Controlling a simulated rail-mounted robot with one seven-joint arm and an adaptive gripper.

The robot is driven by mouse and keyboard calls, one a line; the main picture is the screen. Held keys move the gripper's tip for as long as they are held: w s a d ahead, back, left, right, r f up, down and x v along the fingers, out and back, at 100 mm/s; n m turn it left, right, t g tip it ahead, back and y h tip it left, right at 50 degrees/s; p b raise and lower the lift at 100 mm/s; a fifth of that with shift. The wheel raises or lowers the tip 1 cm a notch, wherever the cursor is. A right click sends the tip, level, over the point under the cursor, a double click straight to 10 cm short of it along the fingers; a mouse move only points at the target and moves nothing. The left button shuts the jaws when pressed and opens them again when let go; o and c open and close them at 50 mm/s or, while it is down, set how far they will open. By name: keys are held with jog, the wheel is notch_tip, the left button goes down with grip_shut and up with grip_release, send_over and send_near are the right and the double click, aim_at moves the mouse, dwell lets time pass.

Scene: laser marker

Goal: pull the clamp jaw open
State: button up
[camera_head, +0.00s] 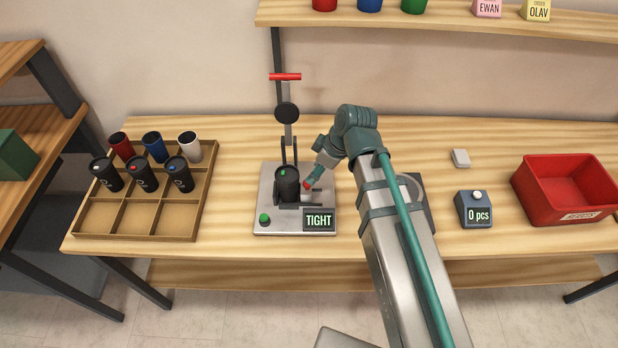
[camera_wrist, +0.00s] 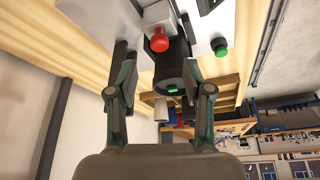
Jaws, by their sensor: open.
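The laser marker's light grey base (camera_head: 265,190) stands on the bench, with a display reading TIGHT. A black cup (camera_head: 288,186) stands upright in its clamp. The clamp jaw (camera_head: 313,199) is at the cup's right side, largely hidden by the cup and my arm. Its red knob (camera_head: 307,184) is right beside my gripper (camera_head: 312,182). In the wrist view, my gripper (camera_wrist: 157,66) is open, and the red knob (camera_wrist: 159,40) appears between the fingers, near the fingertips. Whether the fingers touch it cannot be told. The cup (camera_wrist: 172,75) shows just behind, close to the right finger.
The marker's column with a red handle (camera_head: 285,76) rises behind the cup. A wooden tray (camera_head: 127,218) with several cups is at left. A counter box (camera_head: 473,209) and a red bin (camera_head: 565,188) are at right. A shelf (camera_head: 440,20) runs above.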

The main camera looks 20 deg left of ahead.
aim_at(305, 190)
jog(key=shift+p+x, duration=0.55)
jog(key=shift+x, duration=2.5)
grip_shut()
